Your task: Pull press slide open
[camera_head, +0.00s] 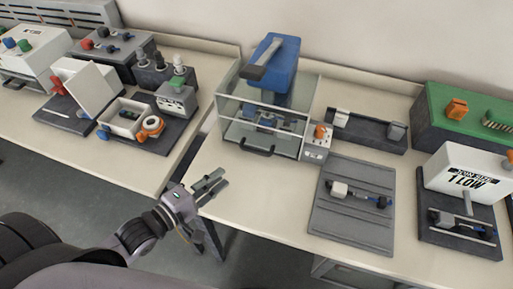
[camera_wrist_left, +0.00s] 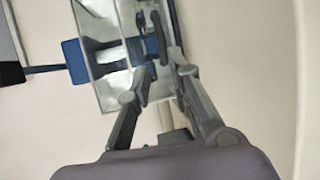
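The press (camera_head: 275,75) is blue and stands inside a clear-walled enclosure on the right-hand table. Its slide has a dark handle (camera_head: 257,151) at the lower front edge. Small parts sit inside the enclosure behind the handle. My left gripper (camera_head: 218,184) is open and empty, in front of the table edge, below and left of the handle and apart from it. In the left wrist view the two spread fingers (camera_wrist_left: 158,85) point toward the enclosure (camera_wrist_left: 108,85), and a dark curved handle (camera_wrist_left: 159,38) lies beyond the fingertips. My right gripper is not in view.
A control box (camera_head: 317,143) with an orange knob adjoins the press on the right. A grey grooved plate (camera_head: 345,225) holding a small fixture lies further right. The left table (camera_head: 60,148) carries several devices. A gap separates the tables. Bare tabletop lies in front of the press.

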